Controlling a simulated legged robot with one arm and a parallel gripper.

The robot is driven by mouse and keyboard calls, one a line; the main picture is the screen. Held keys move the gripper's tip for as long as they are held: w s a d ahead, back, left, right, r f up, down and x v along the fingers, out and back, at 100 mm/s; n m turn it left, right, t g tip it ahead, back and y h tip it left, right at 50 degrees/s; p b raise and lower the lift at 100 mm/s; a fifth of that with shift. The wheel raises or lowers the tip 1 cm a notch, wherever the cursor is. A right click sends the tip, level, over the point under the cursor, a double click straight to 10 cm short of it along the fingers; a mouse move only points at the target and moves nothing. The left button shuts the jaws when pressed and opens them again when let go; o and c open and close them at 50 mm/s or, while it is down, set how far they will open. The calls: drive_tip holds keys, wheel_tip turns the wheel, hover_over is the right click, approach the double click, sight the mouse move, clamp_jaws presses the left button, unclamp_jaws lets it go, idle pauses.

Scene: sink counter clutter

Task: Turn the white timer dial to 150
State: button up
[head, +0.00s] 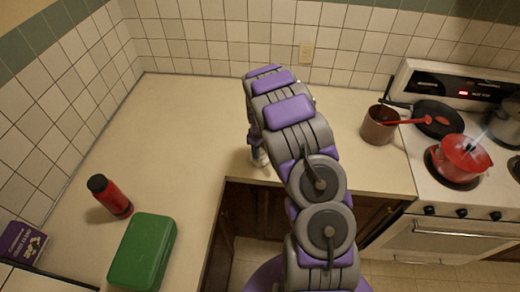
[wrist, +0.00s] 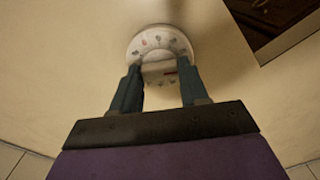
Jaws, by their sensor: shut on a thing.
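The white timer dial (wrist: 160,42) stands on the beige counter, at the top middle of the wrist view. It is round, with small dark marks along its rim. My gripper (wrist: 159,72) has one finger on each side of the near part of the timer and is shut on it. The fingertips overlap the dial's lower edge, and the marks are too small to read, so the setting cannot be told. In the head view my arm reaches over the counter and mostly hides the timer and the fingers.
A red bottle (head: 111,196) and a green box (head: 142,252) stand on the left counter. A brown pot (head: 379,125) stands right of my arm, beside the stove (head: 412,158) with a red pot (head: 460,157). The counter behind my arm is clear.

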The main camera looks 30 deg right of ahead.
drive_tip(key=m, duration=0.3)
drive_tip(key=shift+m+b, duration=0.4)
drive_tip(key=shift+m, duration=1.7)
drive_tip(key=o, duration=1.1)
drive_tip(key=shift+c, duration=0.2)
